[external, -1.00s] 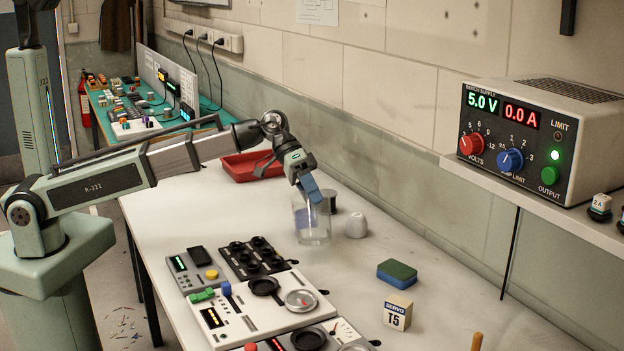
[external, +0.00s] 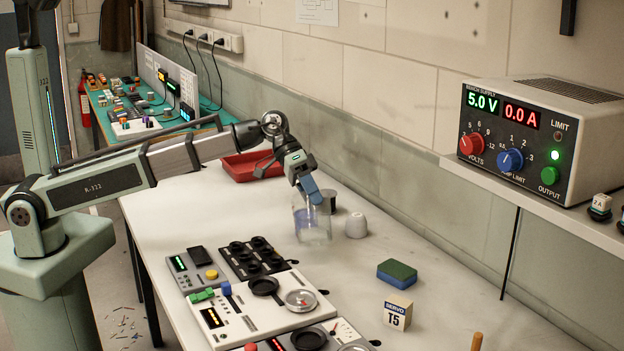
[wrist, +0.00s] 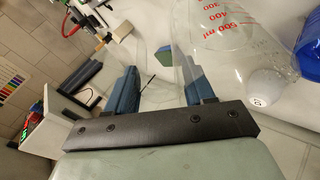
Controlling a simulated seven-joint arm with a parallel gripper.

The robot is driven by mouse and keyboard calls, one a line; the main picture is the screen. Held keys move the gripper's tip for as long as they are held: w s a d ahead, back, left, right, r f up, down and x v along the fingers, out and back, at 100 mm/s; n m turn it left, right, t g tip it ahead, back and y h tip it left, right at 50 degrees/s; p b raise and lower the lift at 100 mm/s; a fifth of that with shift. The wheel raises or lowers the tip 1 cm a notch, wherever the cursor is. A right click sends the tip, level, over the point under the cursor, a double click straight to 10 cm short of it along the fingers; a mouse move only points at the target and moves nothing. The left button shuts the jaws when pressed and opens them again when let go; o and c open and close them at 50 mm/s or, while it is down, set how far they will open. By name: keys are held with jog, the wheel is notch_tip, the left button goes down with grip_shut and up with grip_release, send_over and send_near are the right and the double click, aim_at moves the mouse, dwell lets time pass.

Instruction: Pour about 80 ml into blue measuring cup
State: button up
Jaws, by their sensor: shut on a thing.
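My gripper (external: 312,192) points down over the middle of the bench with its blue fingers shut on a clear beaker (external: 319,232). In the wrist view my gripper (wrist: 158,85) has clear material between its fingers. The beaker (wrist: 225,28) shows red marks there, including 500 ml, and reaches across the upper right. A blue translucent vessel (wrist: 312,45), which looks like the blue measuring cup, is cut off at the right edge. In the external view a bluish patch shows through the beaker; whether it is the cup behind is unclear. The liquid level cannot be made out.
A red tray (external: 245,167) lies further back. Control panels (external: 262,310) fill the front left. A sponge (external: 397,273) and a T5 box (external: 397,315) lie at right.

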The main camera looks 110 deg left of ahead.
aim_at(316, 216)
jog(key=shift+w+d+f+y, duration=0.25)
jog(key=shift+d+f+y, duration=0.2)
jog(key=shift+f, duration=0.1)
jog(key=shift+w+d+f+m+g+y, duration=0.15)
jog(key=shift+w+d+f+g+y, duration=0.15)
jog(key=shift+d+y, duration=0.3)
jog(key=shift+w+d+f+m+g+y, duration=0.2)
jog(key=shift+w+d+g+y, duration=0.15)
jog(key=shift+d, duration=0.35)
jog(key=shift+w+d+f+m+g+y, duration=0.15)
jog(key=shift+w+d+f+g+y, duration=0.15)
jog(key=shift+d+y, duration=0.3)
grip_shut()
jog(key=shift+w+d+f+m+g+y+b, duration=0.15)
jog(key=shift+w+d+f+g+y, duration=0.15)
jog(key=shift+d+f+y, duration=0.2)
jog(key=shift+w+d+f+m+g+y+b, duration=0.1)
jog(key=shift+w+d+f+g+y, duration=0.05)
jog(key=shift+d+f+g+y, duration=0.3)
jog(key=shift+w+d+f+m+g+y+b, duration=0.15)
jog(key=shift+w+d+f+g+y, duration=0.1)
jog(key=shift+d+f+y, duration=0.3)
jog(key=shift+r, duration=0.1)
